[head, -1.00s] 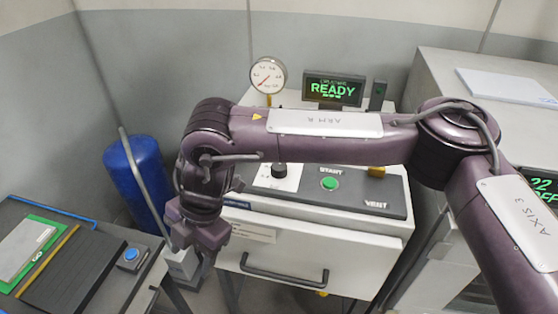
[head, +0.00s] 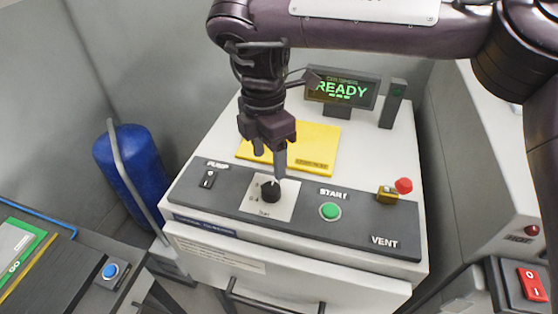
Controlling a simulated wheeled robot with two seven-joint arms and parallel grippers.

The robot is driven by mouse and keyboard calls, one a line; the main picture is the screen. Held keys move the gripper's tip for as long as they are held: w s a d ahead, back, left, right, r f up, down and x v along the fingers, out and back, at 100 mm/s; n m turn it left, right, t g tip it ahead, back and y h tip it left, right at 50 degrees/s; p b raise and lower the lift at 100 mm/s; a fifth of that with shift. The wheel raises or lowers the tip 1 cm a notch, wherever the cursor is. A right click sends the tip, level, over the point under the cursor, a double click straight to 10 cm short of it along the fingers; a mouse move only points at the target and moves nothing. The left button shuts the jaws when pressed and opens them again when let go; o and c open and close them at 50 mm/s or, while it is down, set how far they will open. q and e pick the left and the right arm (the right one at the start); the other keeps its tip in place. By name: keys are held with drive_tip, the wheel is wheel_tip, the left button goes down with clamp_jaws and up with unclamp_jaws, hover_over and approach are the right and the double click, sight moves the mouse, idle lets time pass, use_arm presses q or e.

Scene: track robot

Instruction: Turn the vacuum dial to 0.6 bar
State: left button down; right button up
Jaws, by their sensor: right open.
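The vacuum dial (head: 270,192) is a black knob on a pale square scale plate (head: 284,209) in the dark control panel. The plate's markings are too small to read surely, and my gripper partly covers its upper edge. My right gripper (head: 270,165) hangs just above and behind the knob, pointing down, with its jaws open and nothing held. Whether a finger touches the knob cannot be told. The round pressure gauge is hidden or out of frame. My left gripper is not in view.
A green START button (head: 330,211), a PUMP switch (head: 208,179) and a red knob (head: 403,186) by VENT share the panel. A yellow plate (head: 318,146) lies behind. The display (head: 341,90) reads READY. A blue cylinder (head: 140,175) stands left.

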sight(271, 187)
drive_tip(key=shift+w+d, duration=0.1)
drive_tip(key=shift+w, duration=0.15)
drive_tip(key=shift+f, duration=0.35)
drive_tip(key=f, duration=0.1)
drive_tip(key=s+f, duration=0.1)
drive_tip(key=f, duration=0.1)
drive_tip(key=shift+s+f, duration=0.25)
drive_tip(key=shift+s, duration=0.05)
wheel_tip(271, 187, down, 2)
drive_tip(key=shift+w+f+p, duration=0.15)
drive_tip(key=shift+p, duration=0.25)
drive_tip(key=shift+w+f, duration=0.1)
drive_tip(key=shift+f, duration=0.35)
drive_tip(key=c, duration=1)
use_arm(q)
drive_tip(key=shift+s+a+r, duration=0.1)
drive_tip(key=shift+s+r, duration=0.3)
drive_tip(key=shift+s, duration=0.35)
